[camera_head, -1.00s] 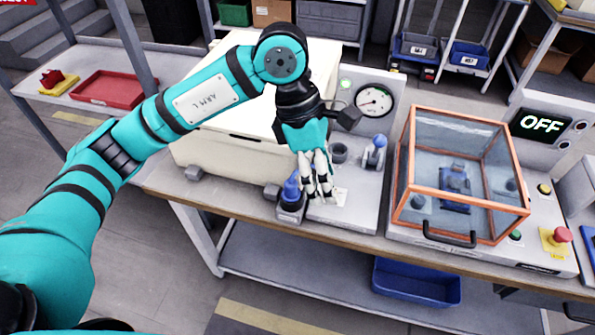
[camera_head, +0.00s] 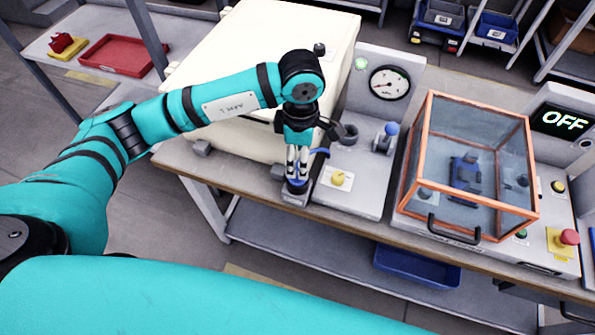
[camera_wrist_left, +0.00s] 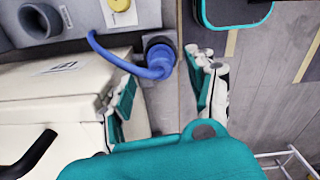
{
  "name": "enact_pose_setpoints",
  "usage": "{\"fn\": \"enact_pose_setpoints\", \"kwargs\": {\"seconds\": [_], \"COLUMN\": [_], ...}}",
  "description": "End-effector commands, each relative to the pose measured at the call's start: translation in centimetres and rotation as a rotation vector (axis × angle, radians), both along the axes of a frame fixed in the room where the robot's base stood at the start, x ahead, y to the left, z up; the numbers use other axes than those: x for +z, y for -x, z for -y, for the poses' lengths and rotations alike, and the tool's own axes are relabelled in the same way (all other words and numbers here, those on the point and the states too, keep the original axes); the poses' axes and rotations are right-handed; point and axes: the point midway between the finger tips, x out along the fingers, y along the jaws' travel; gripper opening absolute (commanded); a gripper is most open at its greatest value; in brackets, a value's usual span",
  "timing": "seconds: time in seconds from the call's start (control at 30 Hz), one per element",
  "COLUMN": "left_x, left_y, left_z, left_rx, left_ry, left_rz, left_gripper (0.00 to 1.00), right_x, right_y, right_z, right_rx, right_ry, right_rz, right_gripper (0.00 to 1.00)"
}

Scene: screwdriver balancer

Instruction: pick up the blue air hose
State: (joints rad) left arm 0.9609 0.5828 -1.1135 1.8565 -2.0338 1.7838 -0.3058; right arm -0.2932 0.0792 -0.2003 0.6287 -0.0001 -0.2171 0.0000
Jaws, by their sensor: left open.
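The blue air hose (camera_head: 321,153) shows beside my left gripper's fingers in the head view, and its lower blue end (camera_head: 296,187) sits at a dark holder at the bench's front edge. In the left wrist view, the hose (camera_wrist_left: 115,60) curves from the left to a thick blue end (camera_wrist_left: 160,60) at a dark round socket. My left gripper (camera_head: 297,170) points down over this end, partly hiding it. Its fingers are apart in the left wrist view (camera_wrist_left: 165,95), with the blue end ahead between them and no clear contact. My right gripper is not in view.
A pressure gauge (camera_head: 389,83), a yellow knob (camera_head: 338,179) and a blue-topped lever (camera_head: 390,130) are on the panel to the right. A cream box (camera_head: 235,60) stands behind the gripper. An orange-framed clear case (camera_head: 422,185) is farther right.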

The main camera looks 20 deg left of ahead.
Motion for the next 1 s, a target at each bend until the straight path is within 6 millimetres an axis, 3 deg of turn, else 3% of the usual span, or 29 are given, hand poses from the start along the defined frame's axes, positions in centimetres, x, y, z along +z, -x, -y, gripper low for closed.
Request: {"fn": "enact_pose_setpoints", "kwargs": {"seconds": [0.13,0.4,0.7,1.0], "left_x": [-0.9,-4.8,-5.4,-5.3], "left_y": [0.1,0.1,0.0,0.0], "left_z": [-0.2,-0.5,-0.5,-0.5], "left_rx": [0.0,0.0,-0.001,-0.001], "left_ry": [0.0,-0.001,0.001,0.001], "left_rz": [-0.004,-0.003,0.001,0.0], "left_gripper": [0.57,0.57,0.57,0.18], "right_x": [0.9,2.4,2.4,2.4], "right_y": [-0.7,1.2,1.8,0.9], "right_z": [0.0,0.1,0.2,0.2], "right_rx": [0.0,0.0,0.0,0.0], "right_ry": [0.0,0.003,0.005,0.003], "right_rz": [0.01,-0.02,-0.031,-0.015], "right_gripper": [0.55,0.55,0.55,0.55]}}
